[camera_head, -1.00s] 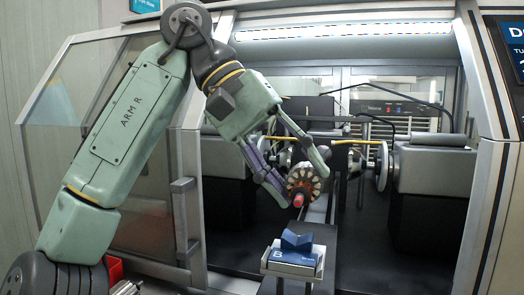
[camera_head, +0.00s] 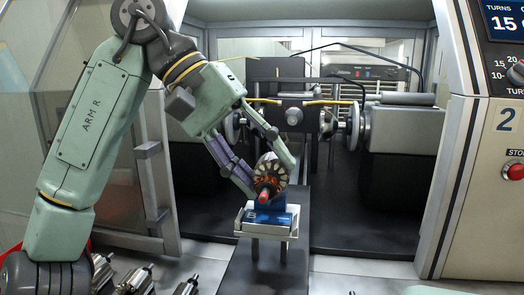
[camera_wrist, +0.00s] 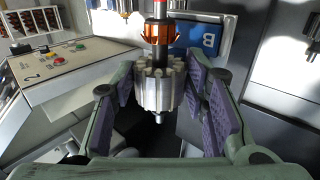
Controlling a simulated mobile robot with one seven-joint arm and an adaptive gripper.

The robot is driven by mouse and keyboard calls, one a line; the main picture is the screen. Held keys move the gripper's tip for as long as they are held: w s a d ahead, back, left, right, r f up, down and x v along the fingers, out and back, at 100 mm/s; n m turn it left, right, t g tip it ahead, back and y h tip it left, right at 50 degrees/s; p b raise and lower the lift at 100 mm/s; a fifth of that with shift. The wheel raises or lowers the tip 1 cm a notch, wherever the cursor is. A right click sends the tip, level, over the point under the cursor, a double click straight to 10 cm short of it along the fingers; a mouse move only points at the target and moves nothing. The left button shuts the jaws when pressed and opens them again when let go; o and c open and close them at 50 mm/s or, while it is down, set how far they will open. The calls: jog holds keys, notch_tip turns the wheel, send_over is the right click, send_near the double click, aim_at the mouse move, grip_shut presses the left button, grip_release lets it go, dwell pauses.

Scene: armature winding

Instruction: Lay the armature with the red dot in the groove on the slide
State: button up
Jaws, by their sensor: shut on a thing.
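My gripper (camera_head: 269,178) is shut on an armature (camera_head: 268,172) with a pale slotted core, copper windings and a red end on its shaft. In the wrist view the armature (camera_wrist: 158,85) stands between the purple finger pads, with the red mark (camera_wrist: 159,8) at the top edge. The slide carries a blue grooved block (camera_head: 284,217) on a white base (camera_head: 268,232). The armature is right over the block and hides most of the groove. I cannot tell whether it touches.
Several loose armatures (camera_head: 135,279) lie at the lower left. The winding machine's spindles (camera_head: 353,122) stand behind the slide, with grey housings (camera_head: 405,140) at right. The machine's side frame and door edges flank the opening. The control panel (camera_head: 508,140) is at far right.

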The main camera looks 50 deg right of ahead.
jog(key=shift+f, duration=0.35)
jog(key=shift+f+b, duration=0.35)
jog(key=shift+f, duration=0.55)
dwell(0.4)
jog(key=o, duration=1.5)
jog(key=shift+c, duration=0.2)
jog(key=shift+r, duration=0.1)
jog(key=shift+r, duration=0.1)
jog(key=v, duration=0.8)
